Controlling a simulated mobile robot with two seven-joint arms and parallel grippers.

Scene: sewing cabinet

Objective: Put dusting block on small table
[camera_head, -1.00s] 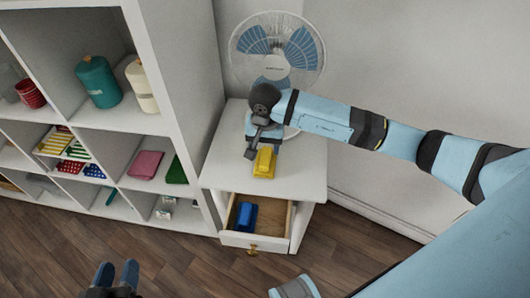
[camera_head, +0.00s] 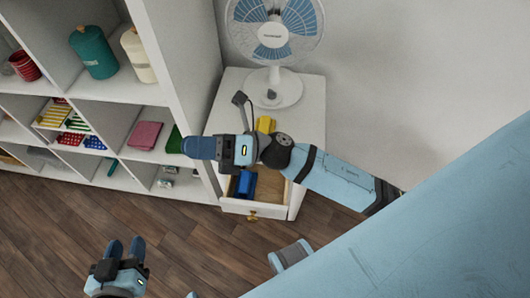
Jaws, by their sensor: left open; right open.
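A yellow block (camera_head: 265,125) lies on the top of the small white table (camera_head: 305,105), partly hidden behind my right arm. A blue block (camera_head: 247,184) lies in the table's open drawer (camera_head: 266,209). I cannot tell by looks alone which one is the dusting block. My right gripper (camera_head: 188,146) is open and points left, in front of the table's left edge, apart from the yellow block. No object shows in it. My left gripper (camera_head: 126,245) is open and empty, low over the floor at the bottom left.
A white fan (camera_head: 272,88) stands at the back of the tabletop. A white shelf unit (camera_head: 190,60) with bottles (camera_head: 93,52), cloths and a red cup (camera_head: 25,66) stands close on the left. The wooden floor (camera_head: 190,245) in front is clear. The drawer juts forward.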

